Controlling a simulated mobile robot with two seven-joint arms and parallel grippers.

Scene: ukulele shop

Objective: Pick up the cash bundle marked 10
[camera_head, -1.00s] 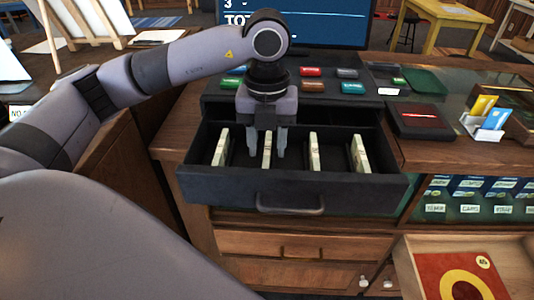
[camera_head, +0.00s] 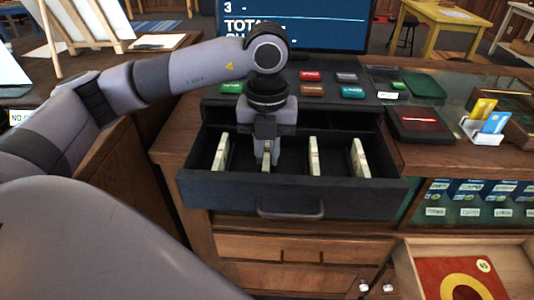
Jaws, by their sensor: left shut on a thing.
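Several cash bundles stand on edge in the open black cash drawer (camera_head: 340,189), in a row from left to right. The far-left bundle (camera_head: 221,152), the bundle right of centre (camera_head: 314,156) and the far-right bundle (camera_head: 359,158) stand free. My left gripper (camera_head: 266,160) reaches down into the drawer and is shut on the second bundle from the left (camera_head: 266,168), which it mostly hides. The markings on the bundles are too small to read. My right gripper is not in view.
Coloured buttons (camera_head: 312,90) sit on the register top behind the drawer, below a blue screen (camera_head: 300,22). A card holder (camera_head: 484,128) and a dark tray (camera_head: 418,124) stand on the counter to the right. An open wooden drawer (camera_head: 410,272) is at lower right.

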